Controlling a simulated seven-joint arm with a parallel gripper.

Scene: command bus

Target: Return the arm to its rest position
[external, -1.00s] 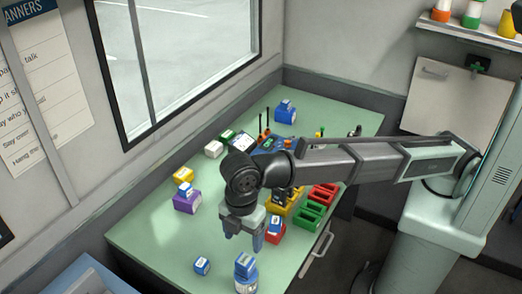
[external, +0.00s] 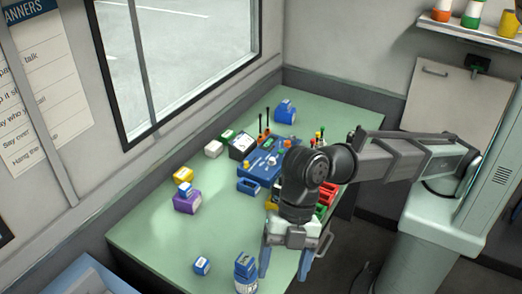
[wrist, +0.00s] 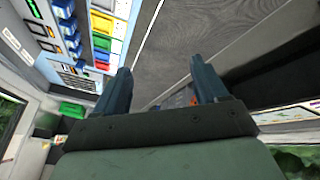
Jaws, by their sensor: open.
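My gripper (external: 285,270) is open and empty. In the external view it hangs past the front right edge of the green table (external: 150,238), just right of a blue-and-white bottle (external: 245,270). In the wrist view my gripper's two blue fingers (wrist: 165,85) stand apart with nothing between them. My arm reaches in from its base at the right, bent at the elbow.
A blue tray with parts (external: 262,160), a purple box (external: 187,203), a small blue-and-white block (external: 201,266) and other boxes stand on the table. Red and green bins are partly hidden behind my arm.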

